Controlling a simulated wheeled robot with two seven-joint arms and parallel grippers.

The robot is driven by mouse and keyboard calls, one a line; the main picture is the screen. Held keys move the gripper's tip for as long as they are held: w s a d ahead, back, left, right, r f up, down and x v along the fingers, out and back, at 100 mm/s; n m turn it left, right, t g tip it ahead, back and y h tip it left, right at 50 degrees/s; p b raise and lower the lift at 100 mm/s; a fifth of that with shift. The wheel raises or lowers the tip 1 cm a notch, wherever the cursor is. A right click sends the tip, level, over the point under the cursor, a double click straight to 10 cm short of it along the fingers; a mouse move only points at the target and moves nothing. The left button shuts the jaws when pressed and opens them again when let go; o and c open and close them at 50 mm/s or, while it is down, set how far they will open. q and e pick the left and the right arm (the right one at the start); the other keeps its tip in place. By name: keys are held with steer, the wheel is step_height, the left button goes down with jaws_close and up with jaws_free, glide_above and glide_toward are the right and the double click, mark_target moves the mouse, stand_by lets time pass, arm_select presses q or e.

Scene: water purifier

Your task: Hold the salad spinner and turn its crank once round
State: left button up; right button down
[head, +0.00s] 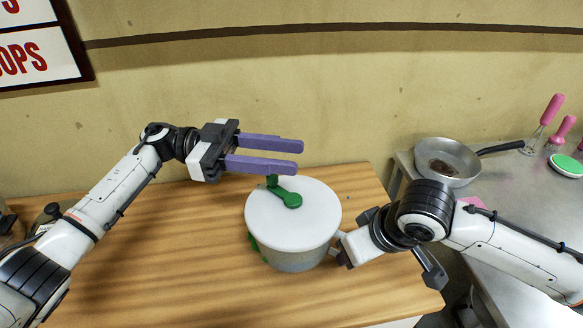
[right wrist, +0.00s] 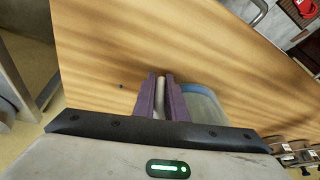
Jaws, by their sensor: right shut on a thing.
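The salad spinner (head: 287,262) stands upright on the wooden table, with a round white lid (head: 305,225) and a pale bowl. Its green crank (head: 285,195) lies on the lid, with the knob toward the back left. Another green part shows at the bowl's left side. My left gripper (head: 301,159) is open and empty, its purple fingers above and behind the crank, apart from it as far as I can tell. My right gripper (right wrist: 162,78) is shut on a pale, narrow part of the spinner at its right side; the bowl (right wrist: 204,104) shows beside its fingers.
The wooden table (head: 150,270) is clear left of and in front of the spinner. At right, a metal counter (head: 520,200) carries a pan (head: 447,160) and pink-handled utensils (head: 552,110). Small dark items (head: 45,213) stand at the table's left edge. A wall is behind.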

mark_target(292, 186)
arm_select(q)
steer(key=a+f+n+t, duration=0.5)
steer(key=a+f+t, duration=0.25)
steer(key=a, duration=0.25)
steer(key=shift+t+y, duration=0.25)
steer(key=shift+y, duration=0.25)
steer(key=x, duration=1.2)
steer(key=shift+s+r, duration=0.3)
steer(key=shift+s, duration=0.05)
jaws_close()
